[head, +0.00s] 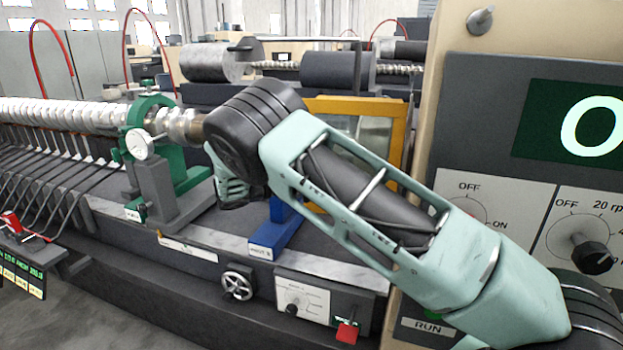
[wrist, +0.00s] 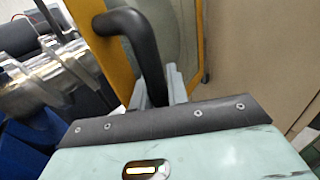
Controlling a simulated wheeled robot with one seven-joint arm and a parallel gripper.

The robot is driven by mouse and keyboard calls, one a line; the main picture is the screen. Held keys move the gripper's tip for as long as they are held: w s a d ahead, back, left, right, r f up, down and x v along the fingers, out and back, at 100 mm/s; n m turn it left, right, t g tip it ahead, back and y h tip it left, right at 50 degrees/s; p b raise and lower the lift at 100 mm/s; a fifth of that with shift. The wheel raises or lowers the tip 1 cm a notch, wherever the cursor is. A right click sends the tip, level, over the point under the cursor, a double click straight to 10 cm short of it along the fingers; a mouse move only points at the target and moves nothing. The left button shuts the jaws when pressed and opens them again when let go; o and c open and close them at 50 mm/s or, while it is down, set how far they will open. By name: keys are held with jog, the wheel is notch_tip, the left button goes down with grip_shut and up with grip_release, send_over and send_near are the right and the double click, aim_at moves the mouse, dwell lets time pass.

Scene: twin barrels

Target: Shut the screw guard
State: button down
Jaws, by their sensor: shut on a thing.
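The screw guard (head: 398,140) is a yellow frame with a clear pane, standing upright behind my arm in the head view. My arm hides its left and lower parts. In the wrist view its yellow frame (wrist: 121,68) runs beside a bent black handle (wrist: 147,42). My gripper (wrist: 160,88) is shut on the lower end of this handle, with one grey finger on each side. In the head view my arm hides the fingers. I cannot tell how far open the guard stands.
A green stand (head: 138,112) with a round dial and a blue block (head: 277,232) are on the machine bed. A ribbed metal screw (head: 62,112) extends left. A beige and grey control panel (head: 478,100) stands close on the right. A handwheel (head: 238,284) is on the front.

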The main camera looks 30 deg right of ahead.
jog(key=shift+w+d, duration=0.5)
jog(key=shift+w, duration=0.05)
jog(key=shift+r, duration=0.1)
jog(key=c, duration=1.4)
grip_release()
jog(key=shift+o, duration=0.2)
jog(key=w+a+b, duration=0.2)
jog(key=a+b, duration=0.4)
jog(key=a, duration=1.1)
jog(key=shift+a, duration=0.25)
